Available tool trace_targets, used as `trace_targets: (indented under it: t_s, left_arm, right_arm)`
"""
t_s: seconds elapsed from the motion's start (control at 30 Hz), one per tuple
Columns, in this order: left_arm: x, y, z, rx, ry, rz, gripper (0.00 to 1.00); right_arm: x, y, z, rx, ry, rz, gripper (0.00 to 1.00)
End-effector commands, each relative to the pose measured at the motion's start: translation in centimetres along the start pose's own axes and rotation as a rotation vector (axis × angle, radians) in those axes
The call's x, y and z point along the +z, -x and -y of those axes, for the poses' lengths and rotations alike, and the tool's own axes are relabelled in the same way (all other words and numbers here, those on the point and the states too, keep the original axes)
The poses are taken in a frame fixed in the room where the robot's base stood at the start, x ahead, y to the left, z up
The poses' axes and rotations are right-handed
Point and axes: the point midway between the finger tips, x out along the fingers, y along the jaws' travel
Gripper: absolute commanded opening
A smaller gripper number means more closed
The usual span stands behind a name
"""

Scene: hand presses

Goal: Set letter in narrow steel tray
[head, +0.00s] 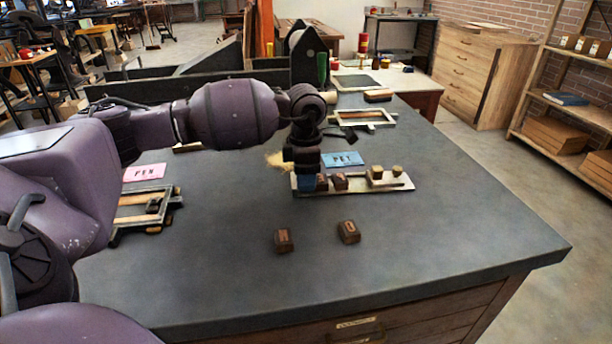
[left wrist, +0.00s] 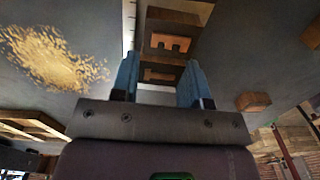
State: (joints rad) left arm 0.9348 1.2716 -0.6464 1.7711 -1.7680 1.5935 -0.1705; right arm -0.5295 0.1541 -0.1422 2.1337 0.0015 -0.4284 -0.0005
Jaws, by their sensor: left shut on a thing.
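The narrow steel tray (head: 360,188) lies on the dark bench, in front of a blue "PET" card (head: 343,159). My left gripper (head: 308,182) is over the tray's left end. In the left wrist view its blue fingers (left wrist: 160,82) are shut on a wooden letter block (left wrist: 158,70), whose mark is partly hidden. A block marked E (left wrist: 170,43) is right beside it, and a dark letter block (head: 340,182) shows in the tray in the head view. I cannot tell whether the held block touches the tray floor. My right gripper is not in view.
Two loose letter blocks (head: 284,240) (head: 348,232) lie in front of the tray. A pale shavings pile (left wrist: 50,58) is nearby. A pink "PEN" card (head: 145,172) and a frame (head: 135,213) are at left.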

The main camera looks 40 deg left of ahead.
Motion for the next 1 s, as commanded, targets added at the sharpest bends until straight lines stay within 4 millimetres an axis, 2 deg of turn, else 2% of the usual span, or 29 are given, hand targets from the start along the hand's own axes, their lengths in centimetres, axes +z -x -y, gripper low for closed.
trace_targets:
  t_s: [0.63,0.67,0.8,1.0]
  left_arm:
    - [-0.1,-2.0,0.2,-0.01,-0.001,-0.008,0.21]
    - [-0.1,-2.0,0.2,-0.011,-0.001,-0.009,0.45]
    - [-0.1,-2.3,0.2,-0.013,-0.001,-0.01,0.66]
    - [-0.1,-2.5,0.1,-0.013,0.001,-0.011,0.67]
  right_arm:
    - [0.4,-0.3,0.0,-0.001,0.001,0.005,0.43]
    - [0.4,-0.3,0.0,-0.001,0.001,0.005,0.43]
    - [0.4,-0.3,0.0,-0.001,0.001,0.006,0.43]
    - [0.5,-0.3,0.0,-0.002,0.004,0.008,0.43]
